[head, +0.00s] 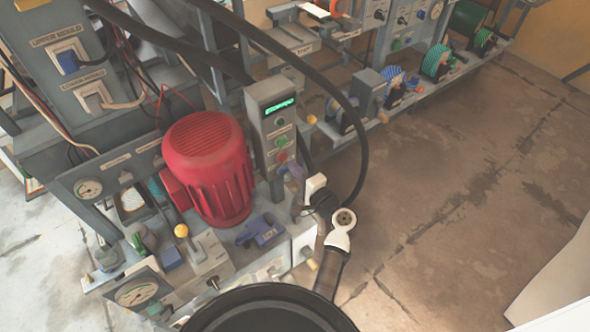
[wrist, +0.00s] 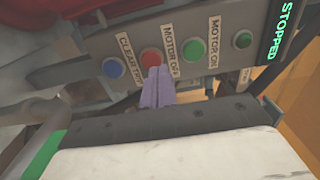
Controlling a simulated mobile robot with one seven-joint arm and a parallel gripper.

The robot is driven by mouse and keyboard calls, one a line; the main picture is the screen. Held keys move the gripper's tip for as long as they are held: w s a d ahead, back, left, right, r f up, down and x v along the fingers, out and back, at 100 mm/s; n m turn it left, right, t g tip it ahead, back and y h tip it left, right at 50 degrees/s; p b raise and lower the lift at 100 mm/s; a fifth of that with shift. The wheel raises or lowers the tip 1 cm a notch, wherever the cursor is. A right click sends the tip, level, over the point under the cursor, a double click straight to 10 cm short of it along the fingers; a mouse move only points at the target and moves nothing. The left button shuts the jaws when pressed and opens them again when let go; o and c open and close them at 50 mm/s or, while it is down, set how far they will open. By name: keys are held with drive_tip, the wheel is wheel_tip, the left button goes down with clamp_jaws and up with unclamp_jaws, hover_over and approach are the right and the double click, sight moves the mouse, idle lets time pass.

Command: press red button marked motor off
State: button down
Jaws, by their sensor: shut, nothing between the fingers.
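The red button (wrist: 151,59) sits on a grey control panel (wrist: 85,50), beside the label "MOTOR OFF" (wrist: 170,50). It also shows in the head view (head: 282,157), low on the upright control box (head: 265,120). My gripper (wrist: 155,72) is shut and empty, its purple fingertips at the lower edge of the red button. I cannot tell whether they touch it. In the head view my gripper (head: 290,172) is just below the red button. The panel display (wrist: 282,32) reads "STOPPED" in green.
A blue button (wrist: 113,68) by the "CLEAR TRIP" label and a green button (wrist: 193,48) by "MOTOR ON" flank the red one. A large red motor (head: 208,165) stands left of the box. A black hose (head: 350,120) loops past it. Floor (head: 470,190) is clear at right.

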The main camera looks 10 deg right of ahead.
drive_tip(key=b+v, duration=0.1)
drive_tip(key=v, duration=0.9)
drive_tip(key=shift+d+f, duration=0.1)
idle(0.4)
